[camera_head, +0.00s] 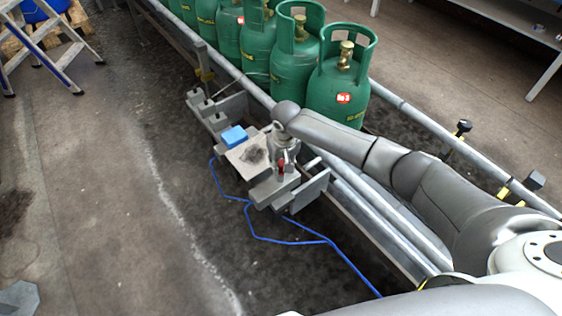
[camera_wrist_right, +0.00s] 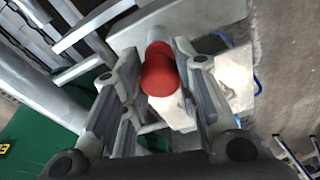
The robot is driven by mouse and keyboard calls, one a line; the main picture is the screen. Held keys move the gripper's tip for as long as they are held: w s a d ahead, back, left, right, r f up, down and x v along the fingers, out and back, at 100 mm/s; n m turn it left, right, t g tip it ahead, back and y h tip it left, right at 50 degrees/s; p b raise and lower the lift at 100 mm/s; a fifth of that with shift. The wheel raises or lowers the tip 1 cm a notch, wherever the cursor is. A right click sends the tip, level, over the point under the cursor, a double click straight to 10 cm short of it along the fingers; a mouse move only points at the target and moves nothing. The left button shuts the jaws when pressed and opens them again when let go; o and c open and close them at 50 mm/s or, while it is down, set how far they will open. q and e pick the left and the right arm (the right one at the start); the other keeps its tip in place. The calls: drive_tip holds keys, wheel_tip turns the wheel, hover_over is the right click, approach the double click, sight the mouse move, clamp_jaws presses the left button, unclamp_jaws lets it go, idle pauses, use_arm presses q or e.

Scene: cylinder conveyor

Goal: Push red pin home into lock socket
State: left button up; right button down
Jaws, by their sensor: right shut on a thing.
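The red pin (camera_head: 281,169) shows as a small red spot below my right gripper (camera_head: 283,158) in the head view. In the right wrist view the pin's rounded red head (camera_wrist_right: 159,76) sits between the two fingers of the right gripper (camera_wrist_right: 160,62), with a pale metal shank beyond it. The right gripper is shut on the pin. The grey metal lock block (camera_head: 268,193) is beside the conveyor rail, just below the pin in the head view. The socket opening is hidden, so I cannot tell how deep the pin sits. My left gripper is out of view.
Several green gas cylinders (camera_head: 332,92) stand in a row on the conveyor behind my right arm. A blue block (camera_head: 234,136) and a grey plate (camera_head: 243,157) are left of the lock block. A blue cable (camera_head: 255,236) lies on the floor, which is open to the left.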

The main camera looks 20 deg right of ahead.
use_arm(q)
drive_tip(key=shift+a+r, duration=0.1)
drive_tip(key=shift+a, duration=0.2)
use_arm(e)
drive_tip(key=shift+f, duration=0.3)
drive_tip(key=c, duration=1.5)
unclamp_jaws()
drive_tip(key=o, duration=0.4)
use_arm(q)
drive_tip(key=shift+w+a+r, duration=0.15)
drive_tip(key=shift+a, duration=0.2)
use_arm(e)
drive_tip(key=shift+o, duration=0.2)
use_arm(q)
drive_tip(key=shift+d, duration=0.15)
